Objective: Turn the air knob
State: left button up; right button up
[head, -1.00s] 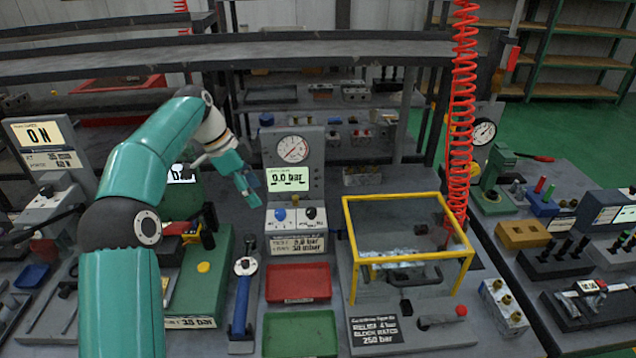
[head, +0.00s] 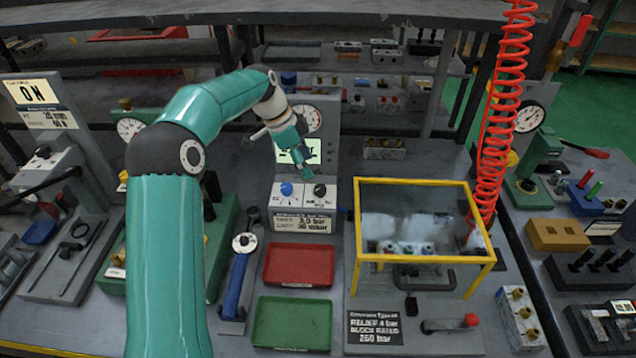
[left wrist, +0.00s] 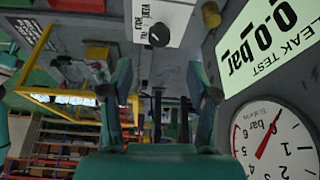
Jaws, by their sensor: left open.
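The leak test unit (head: 318,150) has a light front panel with a blue knob (head: 286,189) on the left and a black knob (head: 320,190) on the right. The panel lettering is too small to tell which knob is marked air. A dark knob (left wrist: 159,36) also shows on the white panel in the left wrist view. My left gripper (head: 300,164) is open and empty, in front of the unit's display and just above the knobs, apart from them. Its spread fingers show in the left wrist view (left wrist: 162,92). My right gripper is not in view.
The pressure gauge (left wrist: 275,140) is close beside the left gripper. A yellow-framed clear box (head: 415,182) stands right of the unit, with a red coiled hose (head: 505,110) behind it. Red (head: 298,266) and green (head: 292,323) trays lie in front.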

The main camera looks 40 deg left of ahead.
aim_at(320, 187)
pick_arm(q)
jog(key=p+x, duration=0.1)
jog(key=x, duration=0.7)
jog(key=shift+d+f, duration=0.15)
jog(key=shift+f, duration=0.1)
